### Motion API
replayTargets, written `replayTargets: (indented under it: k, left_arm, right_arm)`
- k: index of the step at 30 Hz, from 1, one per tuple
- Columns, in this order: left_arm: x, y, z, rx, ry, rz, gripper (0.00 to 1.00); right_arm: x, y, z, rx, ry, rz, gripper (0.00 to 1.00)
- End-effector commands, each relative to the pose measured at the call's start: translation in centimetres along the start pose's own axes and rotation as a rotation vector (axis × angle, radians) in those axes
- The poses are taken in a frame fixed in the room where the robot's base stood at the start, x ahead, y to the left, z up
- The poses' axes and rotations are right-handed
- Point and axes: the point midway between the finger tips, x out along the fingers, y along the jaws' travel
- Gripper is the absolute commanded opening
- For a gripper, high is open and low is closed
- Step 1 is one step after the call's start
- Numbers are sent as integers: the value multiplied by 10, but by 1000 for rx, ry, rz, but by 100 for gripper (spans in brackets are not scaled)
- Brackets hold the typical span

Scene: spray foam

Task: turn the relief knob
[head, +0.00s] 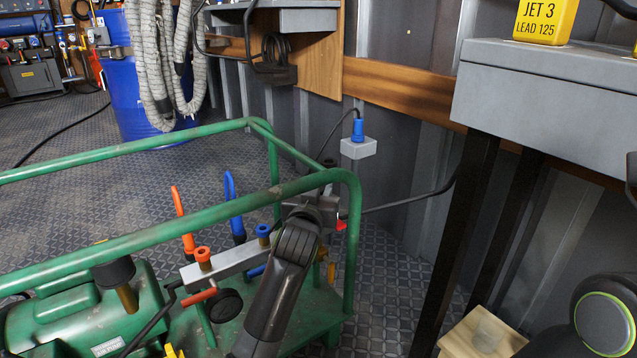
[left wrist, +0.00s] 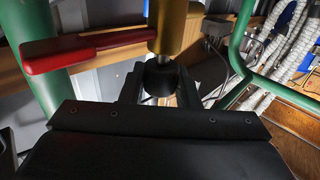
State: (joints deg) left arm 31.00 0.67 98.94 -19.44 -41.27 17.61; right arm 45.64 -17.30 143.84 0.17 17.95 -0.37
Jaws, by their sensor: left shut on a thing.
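The relief knob (left wrist: 160,78) is a black round knob below a brass body (left wrist: 171,28) in the left wrist view. My left gripper (left wrist: 160,92) is shut on it, with one dark finger on each side. A red lever handle (left wrist: 85,50) extends left from beside the brass body. In the head view my left arm reaches up to the far right corner of the green frame (head: 352,240). There my left gripper (head: 318,203) is partly visible, and its hold is too small to make out. My right gripper is not in view.
A grey manifold (head: 235,263) with orange and blue fittings lies left of my arm. Green rails (head: 150,233) surround the machine. A grey bench (head: 550,95) stands right, above a small wooden block (head: 480,335). Patterned floor (head: 65,200) is open at left.

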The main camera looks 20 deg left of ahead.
Motion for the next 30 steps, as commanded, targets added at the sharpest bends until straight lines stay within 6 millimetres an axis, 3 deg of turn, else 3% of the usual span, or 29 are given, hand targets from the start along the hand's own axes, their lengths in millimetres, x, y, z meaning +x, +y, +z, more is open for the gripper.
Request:
replayTargets:
  k: [9,22,23,27,30]
  left_arm:
    - [0,0,0,2,-1,-117,6]
    - [0,0,0,4,2,-137,6]
    - [0,0,0,4,2,-137,31]
    - [0,0,0,3,2,-137,49]
    - [0,0,0,3,2,-137,49]
  right_arm:
    - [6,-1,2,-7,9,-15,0]
    - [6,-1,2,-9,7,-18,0]
    - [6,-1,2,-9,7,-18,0]
    - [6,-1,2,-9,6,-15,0]
    - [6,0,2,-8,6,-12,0]
